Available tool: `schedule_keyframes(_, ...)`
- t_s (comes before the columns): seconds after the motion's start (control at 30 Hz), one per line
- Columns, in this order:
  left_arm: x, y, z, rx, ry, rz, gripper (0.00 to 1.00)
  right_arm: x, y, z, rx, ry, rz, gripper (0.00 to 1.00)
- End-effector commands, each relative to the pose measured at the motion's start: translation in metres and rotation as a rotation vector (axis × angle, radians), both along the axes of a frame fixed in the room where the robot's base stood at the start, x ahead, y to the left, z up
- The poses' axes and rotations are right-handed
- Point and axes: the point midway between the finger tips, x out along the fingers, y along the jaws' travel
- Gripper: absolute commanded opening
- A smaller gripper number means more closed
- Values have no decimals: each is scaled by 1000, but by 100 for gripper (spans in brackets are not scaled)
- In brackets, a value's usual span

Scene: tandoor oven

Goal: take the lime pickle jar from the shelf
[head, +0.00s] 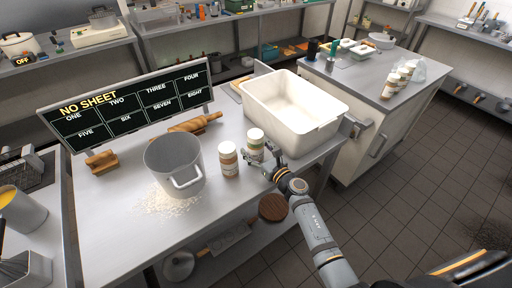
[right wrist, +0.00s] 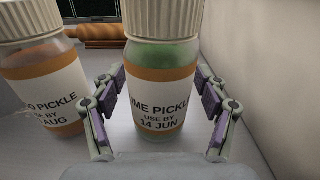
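The lime pickle jar (right wrist: 160,85) has a ribbed cream lid, green contents and an orange-edged white label reading "ME PICKLE, use by 14 JUN". In the head view the jar (head: 255,143) stands upright on the steel worktop, beside the white tub. My right gripper (head: 262,168) is at the jar's near side, low down. In the right wrist view its fingers (right wrist: 163,108) stand open on either side of the jar, seemingly with slim gaps. My left gripper is not in view.
A second pickle jar (right wrist: 42,85) with reddish-brown contents stands close on the left; the head view also shows it (head: 228,160). The white tub (head: 335,113) is close on the right. A steel pot (head: 173,165), rolling pin (head: 197,122) and menu board (head: 130,105) stand left.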

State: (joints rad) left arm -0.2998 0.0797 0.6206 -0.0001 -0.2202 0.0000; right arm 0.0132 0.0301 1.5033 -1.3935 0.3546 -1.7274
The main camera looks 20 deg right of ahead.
Motion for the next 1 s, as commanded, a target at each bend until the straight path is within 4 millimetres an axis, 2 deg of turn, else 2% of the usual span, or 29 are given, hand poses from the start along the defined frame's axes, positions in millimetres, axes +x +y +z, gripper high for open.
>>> schedule_keyframes(0.03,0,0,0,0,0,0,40,0,0,0,0,0,0,62)
schedule_keyframes(0.07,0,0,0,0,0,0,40,0,0,0,0,0,0,58)
schedule_keyframes(0.47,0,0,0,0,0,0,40,0,0,0,0,0,0,4)
schedule_keyframes(0.93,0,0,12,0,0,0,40,0,0,14,0,-2,0,4)
schedule_keyframes(0.97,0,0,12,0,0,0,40,0,0,14,0,-2,0,0)
schedule_keyframes(1.0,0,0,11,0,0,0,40,0,0,14,0,-2,0,0)
